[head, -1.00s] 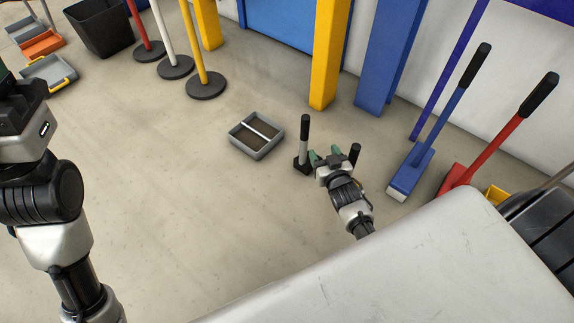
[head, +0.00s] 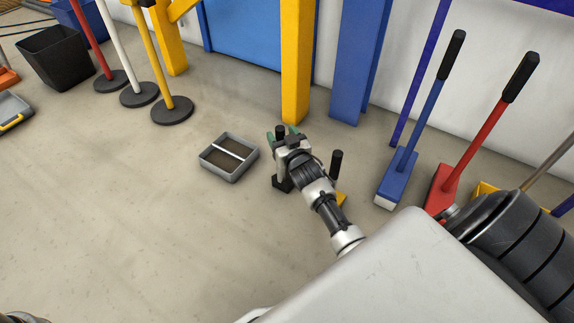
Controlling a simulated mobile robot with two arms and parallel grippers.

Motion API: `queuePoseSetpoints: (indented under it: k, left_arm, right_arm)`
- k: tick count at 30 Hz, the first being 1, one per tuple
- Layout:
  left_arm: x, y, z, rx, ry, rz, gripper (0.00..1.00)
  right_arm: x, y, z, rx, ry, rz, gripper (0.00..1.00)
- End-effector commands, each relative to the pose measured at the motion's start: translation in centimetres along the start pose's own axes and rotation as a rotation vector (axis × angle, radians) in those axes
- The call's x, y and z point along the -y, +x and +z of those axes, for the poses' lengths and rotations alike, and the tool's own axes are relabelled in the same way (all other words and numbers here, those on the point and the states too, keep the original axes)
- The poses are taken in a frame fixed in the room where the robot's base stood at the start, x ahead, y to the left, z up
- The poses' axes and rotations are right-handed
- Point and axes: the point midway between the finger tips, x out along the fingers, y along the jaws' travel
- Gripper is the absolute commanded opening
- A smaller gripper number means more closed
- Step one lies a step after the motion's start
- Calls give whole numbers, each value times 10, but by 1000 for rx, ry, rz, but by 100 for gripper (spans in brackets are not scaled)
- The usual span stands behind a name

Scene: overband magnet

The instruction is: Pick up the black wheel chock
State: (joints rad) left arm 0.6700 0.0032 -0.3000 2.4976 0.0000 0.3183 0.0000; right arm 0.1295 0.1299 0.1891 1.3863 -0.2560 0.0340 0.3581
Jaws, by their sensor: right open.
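The black wheel chock (head: 281,185) stands on the floor to the right of a grey tray, mostly hidden behind my right gripper. Its dark base shows below the gripper, and the top of its upright black handle shows between the fingers. My right gripper (head: 283,136) is open, with its greenish fingertips on either side of the handle top as seen from here. I cannot tell whether the fingers touch the handle. My left gripper is out of view.
A yellow-based piece with a black handle (head: 336,162) stands close to the right of my right arm. The grey divided tray (head: 229,157) lies to the left. A yellow post (head: 296,70) and blue post (head: 354,65) stand behind. Blue (head: 397,178) and red (head: 442,185) long-handled tools stand right.

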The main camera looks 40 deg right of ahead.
Motion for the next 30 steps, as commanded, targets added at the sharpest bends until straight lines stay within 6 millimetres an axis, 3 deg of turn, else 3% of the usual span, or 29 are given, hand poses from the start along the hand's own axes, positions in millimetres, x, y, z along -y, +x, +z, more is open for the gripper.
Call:
queuePoseSetpoints:
  k: [6,16,28,30]
  left_arm:
    - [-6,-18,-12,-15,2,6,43]
    - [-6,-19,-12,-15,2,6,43]
    - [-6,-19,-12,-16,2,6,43]
    - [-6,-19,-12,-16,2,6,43]
  right_arm:
    - [0,29,2,-3,-1,-1,60]
    - [0,35,-1,0,0,0,60]
    - [0,34,-1,0,0,0,0]
    - [0,35,-4,-6,-1,0,0]
